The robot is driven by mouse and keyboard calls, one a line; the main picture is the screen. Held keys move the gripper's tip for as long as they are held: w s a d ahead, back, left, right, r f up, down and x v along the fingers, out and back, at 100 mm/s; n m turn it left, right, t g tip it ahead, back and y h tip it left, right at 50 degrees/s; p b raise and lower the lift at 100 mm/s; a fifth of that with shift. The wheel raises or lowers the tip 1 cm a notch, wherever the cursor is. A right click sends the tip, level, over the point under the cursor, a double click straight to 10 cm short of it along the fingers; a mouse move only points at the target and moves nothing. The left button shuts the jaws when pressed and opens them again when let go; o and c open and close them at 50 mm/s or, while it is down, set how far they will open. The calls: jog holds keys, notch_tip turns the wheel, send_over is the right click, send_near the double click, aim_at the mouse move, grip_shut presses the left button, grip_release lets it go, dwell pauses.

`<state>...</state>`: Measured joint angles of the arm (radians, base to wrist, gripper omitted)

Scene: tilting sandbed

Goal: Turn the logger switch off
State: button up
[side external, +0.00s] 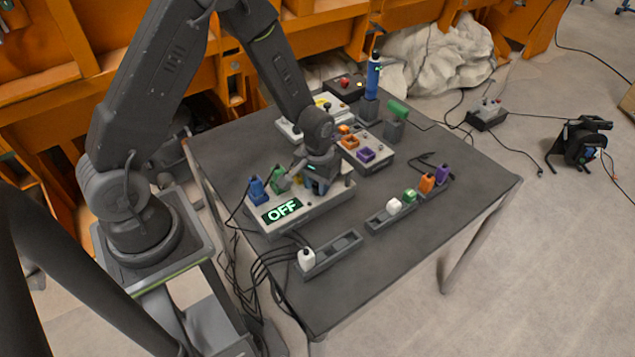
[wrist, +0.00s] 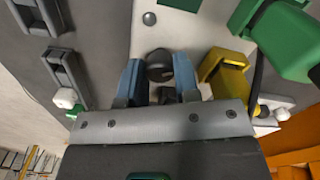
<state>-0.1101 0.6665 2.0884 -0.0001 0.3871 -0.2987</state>
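The logger is a light grey box (side external: 312,207) on the dark table. Its display (side external: 282,210) reads OFF in green letters. My gripper (side external: 318,186) is low over the right part of this box and hides what is under it in the side view. In the wrist view my gripper (wrist: 158,78) has its two blue fingers apart. A dark round knob (wrist: 160,66), apparently the switch, shows between them with a visible gap on each side. I cannot tell its exact setting.
A blue plug (side external: 257,188) and a green plug (side external: 279,180) stand on the box. A yellow connector (wrist: 222,68) and a green block (wrist: 285,38) are close right of my fingers. Rails with a white plug (side external: 306,258) and coloured plugs (side external: 427,184) lie in front. The table's front right is clear.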

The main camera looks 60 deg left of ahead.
aim_at(317, 185)
jog(key=o, duration=0.5)
jog(key=shift+c, duration=0.2)
notch_tip(317, 185, up, 14)
dwell(0.4)
jog(key=s+d+r+m+t, duration=0.2)
jog(key=s+r, duration=0.5)
jog(key=s, duration=0.1)
jog(key=s+d+r+m+t, duration=0.2)
jog(key=s+r+t, duration=0.1)
jog(key=s+r, duration=0.5)
jog(key=shift+s+r+m+t, duration=0.3)
jog(key=shift+s, duration=0.05)
